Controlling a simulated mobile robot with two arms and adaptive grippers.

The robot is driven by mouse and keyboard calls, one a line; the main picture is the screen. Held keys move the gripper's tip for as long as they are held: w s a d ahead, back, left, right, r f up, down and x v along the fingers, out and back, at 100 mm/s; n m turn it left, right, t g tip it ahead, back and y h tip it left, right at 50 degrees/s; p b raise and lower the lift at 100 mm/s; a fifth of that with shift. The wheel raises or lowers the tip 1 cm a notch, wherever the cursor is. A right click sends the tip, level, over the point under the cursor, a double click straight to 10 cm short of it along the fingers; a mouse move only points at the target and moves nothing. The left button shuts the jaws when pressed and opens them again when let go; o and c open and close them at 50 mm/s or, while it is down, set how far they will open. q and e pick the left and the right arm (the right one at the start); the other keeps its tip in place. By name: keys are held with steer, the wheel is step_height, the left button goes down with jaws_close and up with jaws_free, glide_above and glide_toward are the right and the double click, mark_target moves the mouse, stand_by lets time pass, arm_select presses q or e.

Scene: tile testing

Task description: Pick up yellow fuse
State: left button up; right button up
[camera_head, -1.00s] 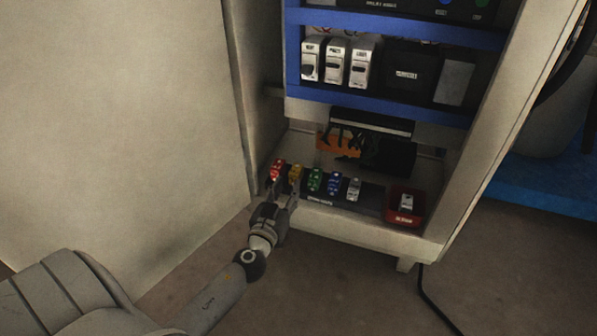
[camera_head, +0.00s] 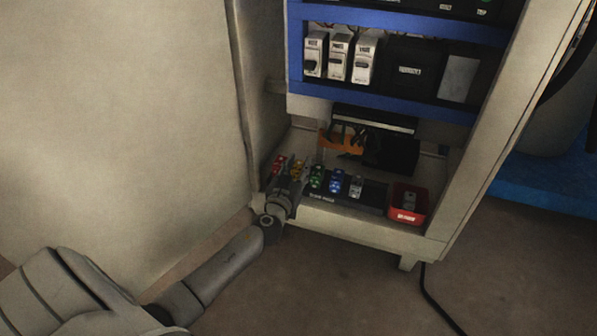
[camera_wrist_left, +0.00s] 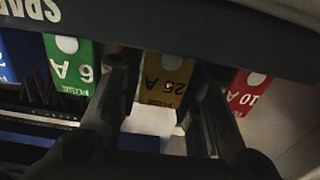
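The yellow fuse (camera_head: 298,169) stands in a dark rack in the bottom of the cabinet, between the red and green fuses. In the left wrist view the yellow fuse (camera_wrist_left: 166,80), marked 25 A, lies between the two fingers of my left gripper (camera_wrist_left: 165,100). The fingers are apart, with gaps visible on both sides of it. In the head view my left gripper (camera_head: 290,181) reaches in at the rack and partly covers the fuse's lower part. My right gripper is in neither view.
The red fuse (camera_wrist_left: 247,92) and green fuse (camera_wrist_left: 72,65) stand close on either side. A blue fuse (camera_head: 336,182) and a grey fuse (camera_head: 356,186) are farther right in the rack. A red bin (camera_head: 421,206) sits to the right. The cabinet's side wall is close on the left.

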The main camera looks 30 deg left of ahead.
arm_select(q)
steer(key=shift+c, duration=0.5)
steer(key=c, duration=0.6)
